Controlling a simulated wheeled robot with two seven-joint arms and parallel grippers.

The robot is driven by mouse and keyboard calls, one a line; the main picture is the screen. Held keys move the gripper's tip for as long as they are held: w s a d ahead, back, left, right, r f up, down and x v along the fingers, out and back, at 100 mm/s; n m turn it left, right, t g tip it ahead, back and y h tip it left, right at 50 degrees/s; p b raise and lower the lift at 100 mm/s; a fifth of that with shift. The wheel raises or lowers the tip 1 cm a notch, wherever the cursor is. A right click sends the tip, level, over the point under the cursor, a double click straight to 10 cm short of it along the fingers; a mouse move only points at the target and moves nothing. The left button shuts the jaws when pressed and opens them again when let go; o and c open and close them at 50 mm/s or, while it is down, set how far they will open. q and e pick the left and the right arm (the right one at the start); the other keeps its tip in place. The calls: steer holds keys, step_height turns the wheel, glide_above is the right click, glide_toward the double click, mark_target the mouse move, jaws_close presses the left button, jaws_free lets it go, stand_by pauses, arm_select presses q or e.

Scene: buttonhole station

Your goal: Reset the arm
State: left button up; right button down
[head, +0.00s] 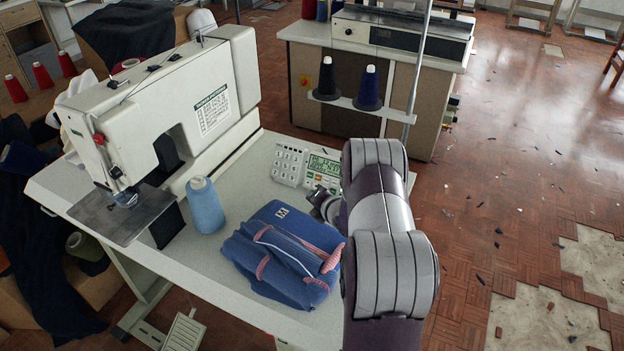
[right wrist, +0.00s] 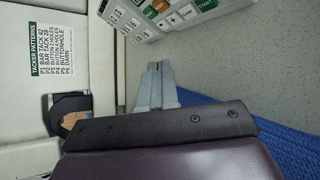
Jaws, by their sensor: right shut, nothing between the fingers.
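My right arm reaches in from the bottom of the head view, over the right end of the sewing table (head: 340,180). My right gripper (right wrist: 154,70) is shut and empty in the right wrist view. In the head view it is mostly hidden by my own arm, beside the control panel (head: 305,165) with its keys and green display. The panel also shows at the top of the wrist view (right wrist: 165,14), ahead of the fingertips and apart from them. The folded blue garment (head: 277,240) lies on the table, left of my arm. My left gripper is not in view.
The white sewing machine (head: 160,100) stands at left with a pattern label (right wrist: 52,45). A light blue thread cone (head: 205,207) stands near the garment. A metal pole (head: 420,60) and a second bench (head: 375,125) stand behind. Floor at right is open, with broken tiles.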

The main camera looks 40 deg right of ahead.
steer(key=a+r+m, duration=0.1)
steer(key=a, duration=0.1)
steer(key=a+r+m+g+p, duration=0.1)
steer(key=a+m, duration=0.1)
steer(key=a+r+m+g, duration=0.1)
steer(key=a+r+m, duration=0.1)
steer(key=shift+r, duration=0.1)
steer(key=s+a+r+m+g+y+p, duration=0.1)
steer(key=s+a+r+m+g, duration=0.3)
steer(key=s+a+m, duration=0.4)
steer(key=s+a+r+m+g+y+p, duration=0.1)
steer(key=s+a+r+m+g, duration=0.3)
steer(key=s+a+m, duration=0.5)
steer(key=s+a+g, duration=0.1)
steer(key=s+a, duration=0.2)
steer(key=s, duration=0.3)
steer(key=shift+a, duration=0.15)
steer(key=shift+r, duration=0.1)
